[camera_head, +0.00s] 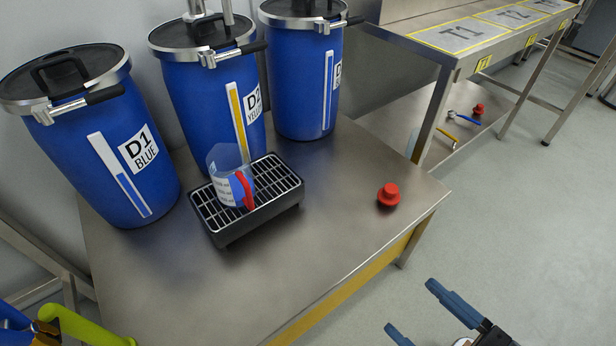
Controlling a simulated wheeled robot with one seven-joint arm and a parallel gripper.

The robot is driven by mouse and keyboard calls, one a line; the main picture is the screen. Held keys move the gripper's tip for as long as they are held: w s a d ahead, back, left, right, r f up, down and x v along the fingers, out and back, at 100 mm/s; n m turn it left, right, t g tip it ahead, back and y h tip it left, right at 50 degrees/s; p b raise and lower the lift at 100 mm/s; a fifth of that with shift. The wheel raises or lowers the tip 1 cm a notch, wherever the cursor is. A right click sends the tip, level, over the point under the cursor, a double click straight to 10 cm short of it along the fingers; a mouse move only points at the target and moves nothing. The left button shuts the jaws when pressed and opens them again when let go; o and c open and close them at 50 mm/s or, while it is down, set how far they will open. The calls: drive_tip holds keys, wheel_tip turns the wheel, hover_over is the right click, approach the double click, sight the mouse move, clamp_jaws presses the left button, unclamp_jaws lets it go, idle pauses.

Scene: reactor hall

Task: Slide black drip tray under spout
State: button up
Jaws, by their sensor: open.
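The black drip tray (224,234) with a metal grate sits on the steel table in front of the blue drum D2 (203,110). A clear measuring jug (228,170) with a red handle stands on the grate. No spout can be made out; the lower front of D2 is partly hidden behind the jug and tray. My gripper (415,308) is at the bottom right, beyond the table's front edge and well away from the tray. Its blue fingers are apart with nothing between them.
Blue drums D1 (98,150) and another (303,80) flank D2. A red knobbed part (388,195) lies near the table's right corner. The steel table (270,265) is clear in front of the tray. A bench (470,60) marked T1 and T2 stands behind right.

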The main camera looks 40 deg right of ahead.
drive_tip(key=w+n+t+y+p, duration=0.25)
drive_tip(key=w+n+y, duration=0.45)
drive_tip(key=w+n, duration=0.65)
drive_tip(key=n+g+y+p, duration=0.35)
drive_tip(key=n+g, duration=0.25)
drive_tip(key=n, duration=0.3)
hover_over(284, 205)
drive_tip(key=v, duration=0.5)
wheel_tip(284, 205, down, 4)
drive_tip(key=shift+r+m+y+b, duration=0.15)
drive_tip(key=shift+m+y+b, duration=0.1)
drive_tip(key=shift+b, duration=0.2)
wheel_tip(284, 205, down, 7)
drive_tip(key=b, duration=0.3)
drive_tip(key=shift+d+f+b, duration=0.1)
drive_tip(key=shift+f+b, duration=0.15)
drive_tip(key=shift+b, duration=0.05)
drive_tip(key=x, duration=0.2)
drive_tip(key=b+x, duration=0.1)
drive_tip(key=x, duration=0.1)
drive_tip(key=b+x, duration=0.1)
drive_tip(key=x, duration=0.1)
drive_tip(key=shift+f, duration=0.3)
drive_tip(key=shift+x, duration=0.75)
drive_tip(key=shift+c, duration=0.4)
